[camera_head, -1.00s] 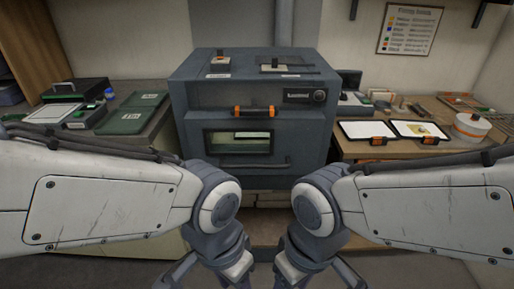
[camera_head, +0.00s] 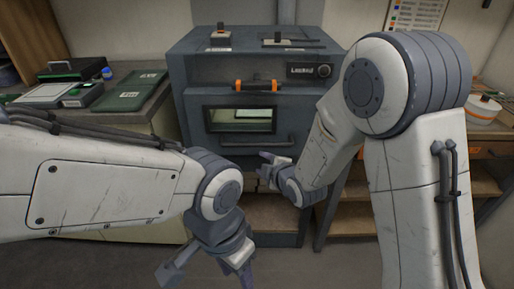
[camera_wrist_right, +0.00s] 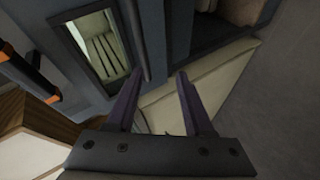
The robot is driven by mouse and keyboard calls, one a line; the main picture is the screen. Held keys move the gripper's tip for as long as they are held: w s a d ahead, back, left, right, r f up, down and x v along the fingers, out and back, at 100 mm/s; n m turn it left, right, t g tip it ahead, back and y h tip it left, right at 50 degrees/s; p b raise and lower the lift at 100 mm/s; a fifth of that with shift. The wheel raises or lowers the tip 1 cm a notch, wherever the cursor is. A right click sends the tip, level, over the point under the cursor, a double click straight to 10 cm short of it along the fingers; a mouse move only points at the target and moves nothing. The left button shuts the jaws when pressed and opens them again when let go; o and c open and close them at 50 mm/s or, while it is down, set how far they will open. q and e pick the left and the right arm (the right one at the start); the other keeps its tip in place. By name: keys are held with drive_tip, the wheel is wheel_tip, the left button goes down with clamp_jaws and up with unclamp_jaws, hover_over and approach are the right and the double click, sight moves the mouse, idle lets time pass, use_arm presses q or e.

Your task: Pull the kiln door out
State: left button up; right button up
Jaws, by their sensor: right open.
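The kiln (camera_head: 190,75) is a dark blue-grey box at the centre of the head view. Its door (camera_head: 200,147) is closed and has a lit window (camera_head: 240,119). A dark bar handle (camera_head: 235,146) runs below the window. My right gripper (camera_head: 262,163) is open and empty, just below and in front of this bar. In the right wrist view, its fingers (camera_wrist_right: 160,74) are spread, with the window (camera_wrist_right: 100,45) and bar (camera_wrist_right: 137,42) beyond them; no contact shows. My left gripper (camera_head: 207,278) hangs low, fingers apart and empty.
An orange-ended bar (camera_head: 256,86) sits above the window. Green folders and trays (camera_head: 120,100) lie on the left bench. A right bench (camera_head: 490,148) is largely hidden by my right arm. Open floor (camera_head: 290,265) lies before the kiln.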

sight(257, 145)
drive_tip(key=w+a+f+n+t, duration=0.1)
drive_tip(key=w, duration=0.3)
drive_tip(key=w+f+n+t, duration=0.1)
drive_tip(key=w, duration=0.3)
drive_tip(key=w+a+f+n+t+y, duration=0.1)
drive_tip(key=w, duration=0.4)
drive_tip(key=shift+a+f+p, duration=0.1)
drive_tip(key=shift+a+p, duration=0.2)
drive_tip(key=shift+p, duration=0.1)
clamp_jaws()
idle(1.0)
